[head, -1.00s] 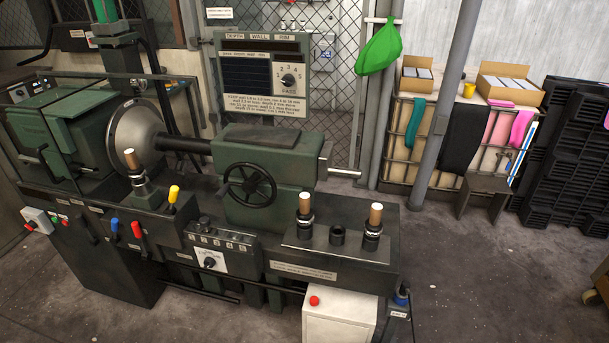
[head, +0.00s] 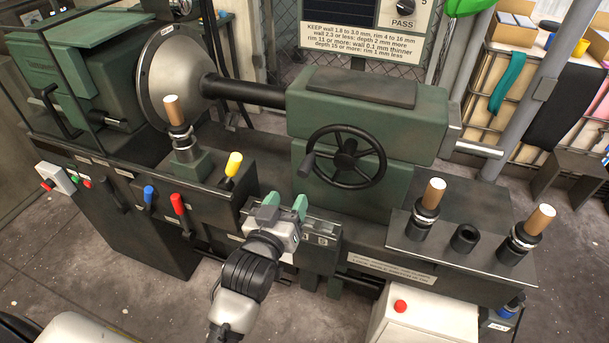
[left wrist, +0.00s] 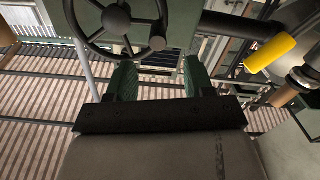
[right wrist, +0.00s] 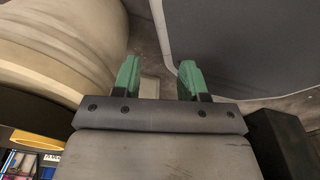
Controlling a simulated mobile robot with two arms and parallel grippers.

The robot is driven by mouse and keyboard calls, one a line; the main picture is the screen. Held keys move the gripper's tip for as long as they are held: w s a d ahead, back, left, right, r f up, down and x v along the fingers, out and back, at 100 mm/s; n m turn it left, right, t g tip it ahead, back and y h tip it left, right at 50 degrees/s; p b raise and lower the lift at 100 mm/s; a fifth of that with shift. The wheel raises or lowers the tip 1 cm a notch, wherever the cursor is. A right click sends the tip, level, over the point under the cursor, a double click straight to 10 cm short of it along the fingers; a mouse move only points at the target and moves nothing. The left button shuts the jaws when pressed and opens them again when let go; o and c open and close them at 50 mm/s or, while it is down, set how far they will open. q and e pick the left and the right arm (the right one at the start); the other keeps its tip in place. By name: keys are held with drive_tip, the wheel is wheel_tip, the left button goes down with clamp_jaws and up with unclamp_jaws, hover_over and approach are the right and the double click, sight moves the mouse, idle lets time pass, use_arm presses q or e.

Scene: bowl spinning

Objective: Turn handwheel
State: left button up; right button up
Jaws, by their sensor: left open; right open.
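The black handwheel (head: 374,171) is on the front of the green tailstock (head: 410,125). It has several spokes, a dark hub and a knob (head: 307,165) at its left rim. My left gripper (head: 284,205) is open and empty, below and left of the wheel and apart from it. In the left wrist view the handwheel (left wrist: 112,47) is beyond the open green fingertips (left wrist: 159,75), with its knob (left wrist: 157,43) near them. My right gripper (right wrist: 157,75) is open and empty in the right wrist view, away from the wheel. It does not show in the head view.
A yellow lever (head: 233,165) stands left of the left gripper, with red (head: 178,205) and blue (head: 149,195) levers farther left. Wooden-handled tools (head: 428,205) stand on a plate at right. A spun metal disc (head: 170,78) is on the headstock side.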

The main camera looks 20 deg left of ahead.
sight(301, 174)
use_arm(q)
drive_tip(key=w, duration=0.3)
drive_tip(key=w+r, duration=0.1)
drive_tip(key=shift+w+d, duration=0.15)
drive_tip(key=shift+d, duration=0.15)
drive_tip(key=w, duration=0.4)
drive_tip(key=shift+w+f+p, duration=0.1)
drive_tip(key=shift+w+p, duration=0.1)
drive_tip(key=shift+p, duration=0.15)
drive_tip(key=shift+w, duration=0.75)
drive_tip(key=shift+c, duration=0.2)
drive_tip(key=c, duration=0.9)
clamp_jaws()
use_arm(e)
drive_tip(key=shift+s+d+r, duration=0.3)
drive_tip(key=shift+s+d, duration=0.05)
drive_tip(key=shift+s, duration=0.1)
